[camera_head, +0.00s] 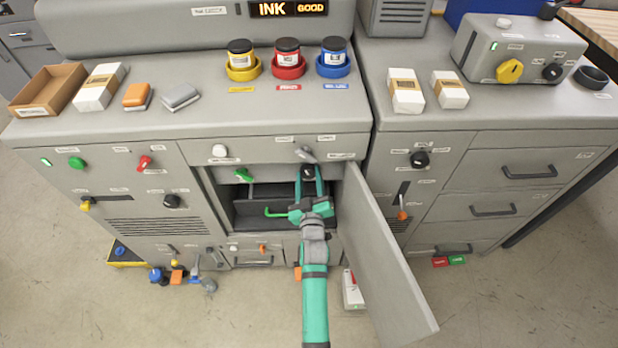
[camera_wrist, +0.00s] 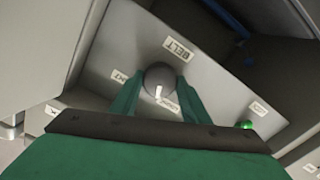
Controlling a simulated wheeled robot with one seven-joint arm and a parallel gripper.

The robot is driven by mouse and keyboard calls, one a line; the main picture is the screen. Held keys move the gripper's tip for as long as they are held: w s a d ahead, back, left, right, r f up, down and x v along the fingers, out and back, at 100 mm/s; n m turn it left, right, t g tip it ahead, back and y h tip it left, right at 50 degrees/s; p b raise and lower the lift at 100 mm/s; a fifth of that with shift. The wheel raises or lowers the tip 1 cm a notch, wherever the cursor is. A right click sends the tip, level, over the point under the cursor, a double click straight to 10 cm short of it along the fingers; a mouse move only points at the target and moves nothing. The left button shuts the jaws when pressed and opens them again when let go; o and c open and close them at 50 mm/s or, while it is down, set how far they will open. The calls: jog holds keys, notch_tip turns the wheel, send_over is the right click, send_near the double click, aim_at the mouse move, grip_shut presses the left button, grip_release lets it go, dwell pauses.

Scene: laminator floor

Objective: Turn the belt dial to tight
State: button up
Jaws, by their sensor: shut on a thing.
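The belt dial (camera_wrist: 159,76) is a round dark knob with a white pointer mark, under a label reading BELT (camera_wrist: 178,48) in the wrist view. Its pointer faces the lower edge of the picture, close to a small label that is partly covered. Another small label sits left of the dial; I cannot read either. My gripper (camera_wrist: 158,92) is shut on the dial, one green finger on each side. In the head view my gripper (camera_head: 309,184) reaches into the open cabinet bay, and the dark dial (camera_head: 307,172) shows between its fingers.
The cabinet door (camera_head: 385,255) stands open to the right of my arm. Ink jars stand on the top above. A green light (camera_wrist: 246,125) glows at the dial panel's right.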

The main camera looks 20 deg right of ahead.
jog(key=m, duration=0.6)
jog(key=shift+m, duration=0.3)
jog(key=m, duration=0.6)
jog(key=shift+f, duration=0.1)
jog(key=shift+m, duration=0.3)
jog(key=o, duration=1.1)
jog(key=shift+s, duration=0.15)
jog(key=v, duration=1)
jog(key=shift+s+a, duration=0.15)
jog(key=shift+s, duration=0.15)
